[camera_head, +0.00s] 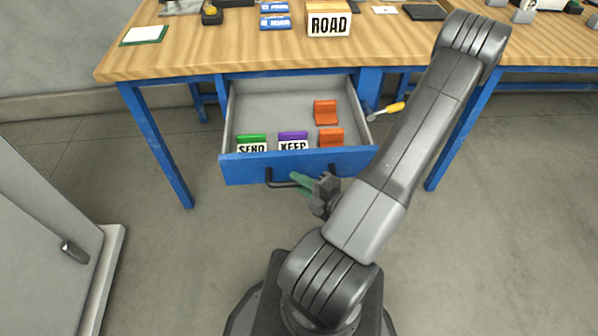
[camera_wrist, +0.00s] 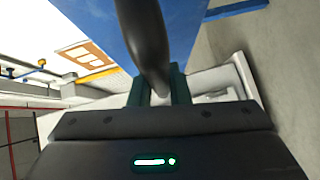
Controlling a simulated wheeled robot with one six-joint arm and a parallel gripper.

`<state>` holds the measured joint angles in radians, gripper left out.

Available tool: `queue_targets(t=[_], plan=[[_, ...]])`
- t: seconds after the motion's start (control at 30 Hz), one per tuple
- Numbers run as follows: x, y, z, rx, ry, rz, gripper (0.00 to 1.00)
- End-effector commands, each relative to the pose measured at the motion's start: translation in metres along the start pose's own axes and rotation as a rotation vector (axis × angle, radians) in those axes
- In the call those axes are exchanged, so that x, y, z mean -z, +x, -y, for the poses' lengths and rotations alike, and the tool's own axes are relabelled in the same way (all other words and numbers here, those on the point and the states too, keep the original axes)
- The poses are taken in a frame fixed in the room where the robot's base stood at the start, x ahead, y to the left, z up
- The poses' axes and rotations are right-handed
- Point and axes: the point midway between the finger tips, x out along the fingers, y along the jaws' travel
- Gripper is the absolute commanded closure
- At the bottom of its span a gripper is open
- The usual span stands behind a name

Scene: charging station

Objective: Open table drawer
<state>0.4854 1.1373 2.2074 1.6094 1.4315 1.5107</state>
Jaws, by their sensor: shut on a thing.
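The table drawer (camera_head: 240,168) has a blue front and is pulled out from under the wooden table top (camera_head: 180,65), so its grey inside shows. A black bar handle (camera_head: 281,185) runs across its front. The blue drawer front (camera_wrist: 190,22) fills the upper middle there.
Inside the drawer lie a green SEND block (camera_head: 251,144), a purple KEEP block (camera_head: 293,141) and two orange pieces (camera_head: 325,112). A yellow-handled screwdriver (camera_head: 388,110) is right of the drawer. A grey cabinet (camera_head: 45,240) stands at left. The floor left of my base is clear.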

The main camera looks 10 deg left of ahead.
Motion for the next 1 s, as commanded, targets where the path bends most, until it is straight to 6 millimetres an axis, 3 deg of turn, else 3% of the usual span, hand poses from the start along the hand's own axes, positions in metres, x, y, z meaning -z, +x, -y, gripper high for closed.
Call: queue_targets(t=[0.47, 0.5, 0.6, 1.0], plan=[[0.0042, -0.0043, 0.001, 0.0, -0.001, -0.001, 1.0], [0.0041, -0.0042, 0.001, 0.0, -0.001, -0.001, 0.8], [0.004, -0.0042, 0.0011, 0.0, -0.001, -0.001, 0.62], [0.0033, -0.0082, 0.0008, 0.0, -0.001, 0.002, 0.62]])
